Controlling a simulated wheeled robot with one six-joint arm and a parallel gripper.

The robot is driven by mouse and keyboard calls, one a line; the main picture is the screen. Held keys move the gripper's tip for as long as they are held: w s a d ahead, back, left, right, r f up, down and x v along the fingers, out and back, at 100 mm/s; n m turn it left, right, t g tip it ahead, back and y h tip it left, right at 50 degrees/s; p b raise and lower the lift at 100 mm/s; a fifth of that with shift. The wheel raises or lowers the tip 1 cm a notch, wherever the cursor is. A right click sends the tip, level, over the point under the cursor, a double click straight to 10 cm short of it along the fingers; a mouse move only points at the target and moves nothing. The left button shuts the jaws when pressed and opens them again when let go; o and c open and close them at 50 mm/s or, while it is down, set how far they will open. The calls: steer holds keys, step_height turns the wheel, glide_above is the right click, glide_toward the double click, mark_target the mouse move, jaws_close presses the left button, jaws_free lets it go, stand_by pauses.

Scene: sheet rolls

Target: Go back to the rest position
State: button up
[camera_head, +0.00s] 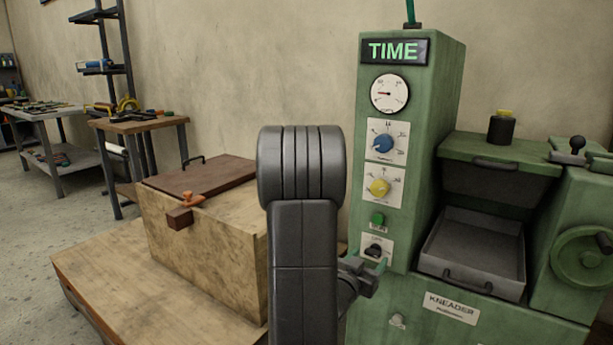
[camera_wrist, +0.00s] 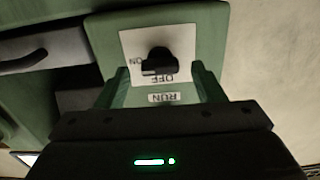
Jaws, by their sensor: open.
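My gripper (camera_head: 368,266) is at the front of the green kneader machine (camera_head: 437,230), just below the black rotary switch (camera_head: 375,251) on its white plate. Part of my arm hides the middle of the head view. In the wrist view my gripper (camera_wrist: 164,80) is open, its two green fingers apart with nothing between them. The black switch (camera_wrist: 158,62) shows beyond the fingertips, on a plate marked ON and OFF, with a RUN label below. I cannot tell how far the fingertips stand from the panel.
A blue knob (camera_head: 383,143), a yellow knob (camera_head: 379,187) and a green button (camera_head: 377,219) sit above the switch. An open grey tray (camera_head: 474,250) is at right. A wooden chest (camera_head: 205,235) stands on a low platform (camera_head: 110,275) at left. Open floor lies farther left.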

steer(key=shift+x, duration=1.05)
steer(key=shift+s+a, duration=0.1)
steer(key=shift+s, duration=0.05)
